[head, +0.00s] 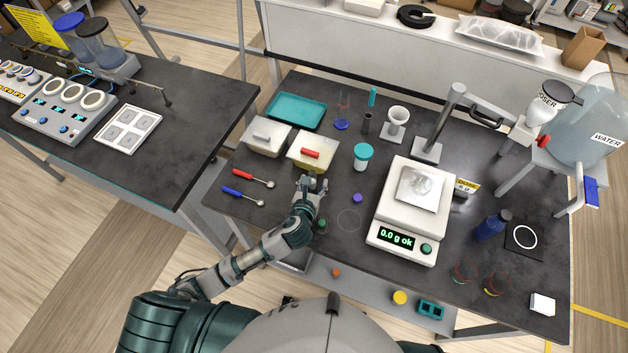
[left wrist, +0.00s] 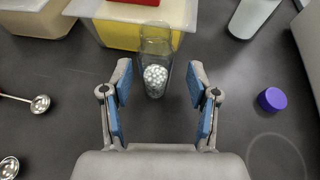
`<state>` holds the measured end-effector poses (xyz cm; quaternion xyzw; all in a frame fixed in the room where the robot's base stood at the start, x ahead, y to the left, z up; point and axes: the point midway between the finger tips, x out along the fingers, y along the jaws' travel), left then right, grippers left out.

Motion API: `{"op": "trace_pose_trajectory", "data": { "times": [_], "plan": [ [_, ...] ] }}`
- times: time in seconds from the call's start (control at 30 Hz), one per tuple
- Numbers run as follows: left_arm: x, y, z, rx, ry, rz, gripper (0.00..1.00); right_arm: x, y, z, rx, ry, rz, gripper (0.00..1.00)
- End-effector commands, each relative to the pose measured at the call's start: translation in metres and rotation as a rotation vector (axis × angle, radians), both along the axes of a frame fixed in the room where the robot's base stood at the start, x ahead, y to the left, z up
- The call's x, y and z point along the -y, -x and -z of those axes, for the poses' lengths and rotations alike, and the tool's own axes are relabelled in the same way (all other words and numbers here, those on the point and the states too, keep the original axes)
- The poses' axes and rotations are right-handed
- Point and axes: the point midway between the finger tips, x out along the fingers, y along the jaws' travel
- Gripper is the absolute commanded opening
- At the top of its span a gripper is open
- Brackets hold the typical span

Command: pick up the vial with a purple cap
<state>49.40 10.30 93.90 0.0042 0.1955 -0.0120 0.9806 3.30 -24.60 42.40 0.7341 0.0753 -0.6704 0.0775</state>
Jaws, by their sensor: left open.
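A small purple cap (head: 357,198) lies on the dark table, right of my left gripper; it also shows in the left wrist view (left wrist: 271,99). No vial body shows under it. A clear vial (left wrist: 155,45) with white beads in its bottom stands just ahead of and between the fingers of my left gripper (left wrist: 160,88) in the left wrist view. I see no cap on this vial. In the head view my left gripper (head: 311,185) is low over the table and hides most of the vial. It is open, with nothing clamped. My right gripper is not in view.
A yellow-filled tub (head: 325,158) with a red-handled tool stands just behind the vial. A teal-lidded jar (head: 362,156) and a scale (head: 412,205) stand to the right. Two measuring spoons (head: 243,196) lie left. The table around the purple cap is clear.

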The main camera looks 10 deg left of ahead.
Motion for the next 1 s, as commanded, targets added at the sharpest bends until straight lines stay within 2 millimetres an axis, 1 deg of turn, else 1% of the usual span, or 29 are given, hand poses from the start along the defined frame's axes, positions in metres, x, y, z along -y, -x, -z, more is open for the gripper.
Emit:
{"op": "trace_pose_trajectory", "data": {
  "times": [0.03,0.1,0.33,0.37,0.4,0.47,0.5,0.57,0.6,0.87,1.0],
  "plan": [
    [0.0,-0.006,0.002,0.0,0.001,-0.001,0.6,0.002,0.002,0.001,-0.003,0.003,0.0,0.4],
    [0.0,-0.01,0.004,0.001,0.001,0.0,0.6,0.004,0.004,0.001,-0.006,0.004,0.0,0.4],
    [0.0,-0.011,0.004,0.001,0.0,0.0,0.6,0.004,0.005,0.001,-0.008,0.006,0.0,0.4],
    [0.0,-0.011,0.004,0.001,0.0,0.0,0.55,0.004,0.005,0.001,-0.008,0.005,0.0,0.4],
    [0.0,-0.011,0.004,0.001,0.0,0.0,0.45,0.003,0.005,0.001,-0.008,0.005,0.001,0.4],
    [0.0,-0.011,0.004,0.001,0.0,0.0,0.3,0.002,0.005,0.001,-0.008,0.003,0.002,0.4],
    [0.0,-0.011,0.004,0.001,0.0,0.0,0.2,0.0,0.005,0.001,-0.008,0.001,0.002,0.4],
    [0.0,-0.011,0.004,0.001,0.0,0.0,0.05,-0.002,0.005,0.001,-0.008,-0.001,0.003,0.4],
    [0.0,-0.011,0.004,0.001,0.0,0.0,0.0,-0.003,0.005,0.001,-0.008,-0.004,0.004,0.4],
    [0.0,-0.011,0.004,0.001,0.0,0.0,0.0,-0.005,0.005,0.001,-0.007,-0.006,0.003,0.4],
    [0.0,-0.011,-0.002,0.002,0.0,0.0,0.0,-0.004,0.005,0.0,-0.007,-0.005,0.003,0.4]
  ]
}}
